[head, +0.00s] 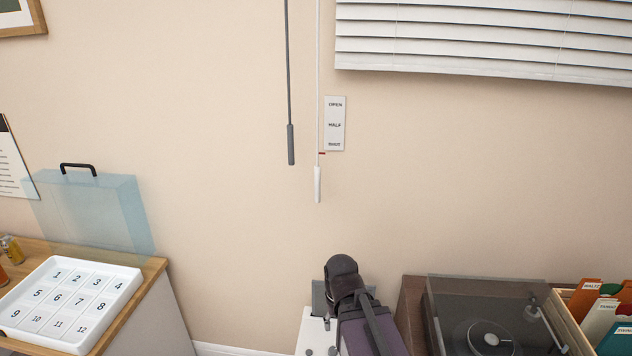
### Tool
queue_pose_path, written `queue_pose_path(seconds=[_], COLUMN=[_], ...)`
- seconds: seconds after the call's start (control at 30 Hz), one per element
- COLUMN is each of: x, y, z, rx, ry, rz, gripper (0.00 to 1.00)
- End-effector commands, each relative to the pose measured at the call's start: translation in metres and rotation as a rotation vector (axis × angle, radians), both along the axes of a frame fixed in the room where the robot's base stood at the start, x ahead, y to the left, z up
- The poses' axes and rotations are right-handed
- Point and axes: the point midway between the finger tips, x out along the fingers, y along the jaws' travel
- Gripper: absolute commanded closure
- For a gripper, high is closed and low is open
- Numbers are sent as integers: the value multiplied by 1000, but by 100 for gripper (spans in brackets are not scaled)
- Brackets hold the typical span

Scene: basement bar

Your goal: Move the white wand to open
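The white wand (317,184) hangs upright against the beige wall near the middle of the head view, a thin white rod with a thicker handle at its lower end. A small red marker (322,153) on the rod is level with about the bottom of the label (335,124), which reads OPEN, HALF and SHUT from top to bottom. A dark grey wand (291,145) hangs just to the left of the white one, apart from it. Part of my arm shows at the bottom, below the wands. My gripper cannot be made out.
White slatted blinds (485,42) hang at the upper right. A turntable (490,325) and a crate of record dividers (587,315) stand at the lower right. A numbered white tray (126,283) and a translucent blue case (98,212) are at the left.

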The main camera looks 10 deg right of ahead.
Motion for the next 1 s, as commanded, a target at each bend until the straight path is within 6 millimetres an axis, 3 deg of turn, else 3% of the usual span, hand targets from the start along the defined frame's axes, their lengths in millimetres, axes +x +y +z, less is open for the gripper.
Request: queue_pose_path(seconds=[0.27, 0.47, 0.73, 1.0], x=[12, 38, 90, 143], y=[-4, -11, -11, 13], z=[6, 22, 69, 135], rx=[-82, -257, -542, -725], ry=[-18, -88, -331, -706], rz=[-63, -189, -409, -581], gripper=[39, 39, 39, 39])
